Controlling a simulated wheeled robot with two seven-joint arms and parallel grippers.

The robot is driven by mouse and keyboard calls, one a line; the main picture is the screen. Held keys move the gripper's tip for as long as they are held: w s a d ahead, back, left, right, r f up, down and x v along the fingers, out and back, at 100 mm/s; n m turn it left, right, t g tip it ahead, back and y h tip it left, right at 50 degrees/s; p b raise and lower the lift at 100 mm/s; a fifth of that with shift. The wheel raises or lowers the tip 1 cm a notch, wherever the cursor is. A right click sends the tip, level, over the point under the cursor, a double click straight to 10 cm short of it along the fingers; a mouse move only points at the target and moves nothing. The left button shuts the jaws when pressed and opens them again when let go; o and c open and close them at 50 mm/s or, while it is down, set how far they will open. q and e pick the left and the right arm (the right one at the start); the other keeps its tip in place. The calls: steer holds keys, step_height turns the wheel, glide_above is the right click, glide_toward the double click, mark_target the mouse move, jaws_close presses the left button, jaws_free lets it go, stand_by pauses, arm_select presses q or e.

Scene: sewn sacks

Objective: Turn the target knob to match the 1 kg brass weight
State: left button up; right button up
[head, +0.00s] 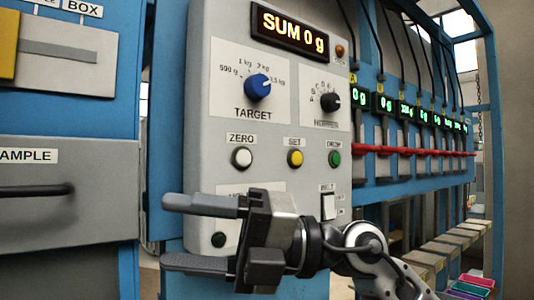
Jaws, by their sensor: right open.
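The target knob (258,86) is a round blue dial on the grey control panel, under the SUM display and above the word TARGET. Marks around it appear to read 500 g, 1 kg, 2 kg and a last one that is hard to read. Its white pointer appears to aim up and right, past 1 kg. My right gripper (166,232) comes in from the lower right, open and empty, fingers pointing left. It is in front of the panel's lower part, below the knob and apart from it. I see no brass weight. My left gripper is out of view.
A black hopper knob (330,102) is right of the target knob. Below are white ZERO (242,157), yellow SET (295,158) and green DROP (334,158) buttons. A red bar (420,151) runs along displays at right. A drawer handle (36,190) sticks out at left.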

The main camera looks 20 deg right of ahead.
steer(key=w+d+r+t+h, duration=0.2)
steer(key=d+r+t+h, duration=0.55)
steer(key=r, duration=0.25)
steer(key=m+t+h, duration=0.6)
steer(key=t, duration=0.1)
glide_toward(262, 86)
steer(key=p+x, duration=0.2)
steer(key=x, duration=0.5)
steer(key=shift+w+a+p, duration=0.1)
steer(key=shift+w+p, duration=0.2)
steer(key=shift+p, duration=0.05)
steer(key=shift+w+a, duration=0.1)
steer(key=shift+w, duration=0.15)
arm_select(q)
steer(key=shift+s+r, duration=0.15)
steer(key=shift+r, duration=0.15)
arm_select(e)
steer(key=shift+w, duration=0.2)
steer(key=c, duration=0.9)
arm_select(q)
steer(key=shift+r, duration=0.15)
arm_select(e)
steer(key=shift+c, duration=0.4)
